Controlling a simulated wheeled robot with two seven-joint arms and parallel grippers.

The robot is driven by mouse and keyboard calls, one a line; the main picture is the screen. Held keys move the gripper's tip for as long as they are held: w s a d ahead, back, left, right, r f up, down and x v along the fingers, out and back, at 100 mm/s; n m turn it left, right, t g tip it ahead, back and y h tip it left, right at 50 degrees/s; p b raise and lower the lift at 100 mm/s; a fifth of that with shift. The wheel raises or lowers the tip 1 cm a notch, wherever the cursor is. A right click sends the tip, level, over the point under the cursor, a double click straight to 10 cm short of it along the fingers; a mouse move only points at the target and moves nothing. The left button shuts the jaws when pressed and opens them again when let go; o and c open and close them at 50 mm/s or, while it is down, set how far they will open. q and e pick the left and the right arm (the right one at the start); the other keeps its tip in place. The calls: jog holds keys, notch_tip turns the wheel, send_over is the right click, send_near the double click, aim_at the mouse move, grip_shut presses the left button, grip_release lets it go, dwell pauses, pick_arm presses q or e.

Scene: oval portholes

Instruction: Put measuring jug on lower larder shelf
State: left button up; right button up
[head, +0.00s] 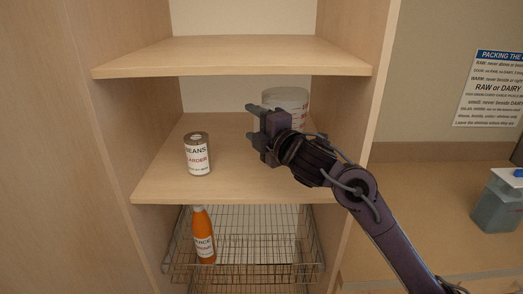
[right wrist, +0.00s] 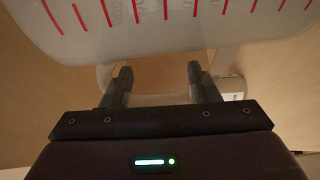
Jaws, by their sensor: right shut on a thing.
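The measuring jug (head: 290,97) is whitish and translucent, with red marks. In the head view it is at the right side of the lower wooden shelf (head: 235,188), partly hidden behind my right gripper (head: 262,125). I cannot tell whether its base touches the board. In the right wrist view the jug body (right wrist: 170,22) fills the top, and its pale handle (right wrist: 158,99) is between the fingers of my right gripper (right wrist: 160,80), which is shut on it. My left gripper is not in view.
A beans can (head: 197,153) stands on the same shelf, left of the jug. The upper shelf (head: 230,56) is above. A wire basket (head: 265,255) below holds an orange sauce bottle (head: 203,235). The larder's right side panel is close to my right arm.

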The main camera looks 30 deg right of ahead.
jog(key=f, duration=0.5)
jog(key=shift+w+d+f, duration=0.15)
jog(key=shift+w+f, duration=0.05)
jog(key=shift+f, duration=0.2)
jog(key=o, duration=1.3)
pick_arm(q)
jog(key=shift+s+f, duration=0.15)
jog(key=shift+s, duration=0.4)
